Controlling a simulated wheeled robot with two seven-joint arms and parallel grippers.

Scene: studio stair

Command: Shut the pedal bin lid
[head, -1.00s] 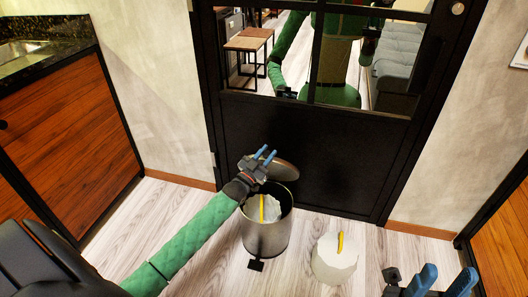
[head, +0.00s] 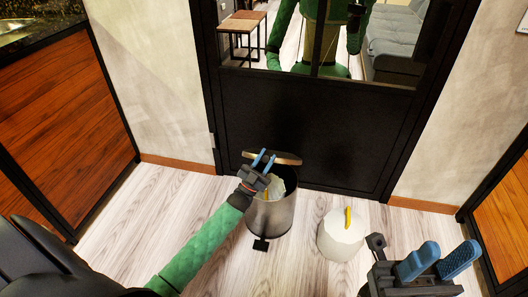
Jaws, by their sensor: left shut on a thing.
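The pedal bin (head: 272,215) is a metal cylinder standing on the floor before the black door, with a dark pedal (head: 260,244) at its front. Its round lid (head: 287,158) is raised at the back, seen nearly edge-on. Through the open mouth I see a pale, white thing with a yellow strip, partly hidden by my arm. My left gripper (head: 264,159) is over the bin's mouth, its blue fingers shut on the lid's edge. My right gripper (head: 440,260) is open and empty at the lower right, apart from the bin.
A white container (head: 341,238) with a yellow strip stands on the floor just right of the bin. The black glazed door (head: 300,135) is close behind the bin. A wooden cabinet (head: 65,120) stands at the left. Floor left of the bin is clear.

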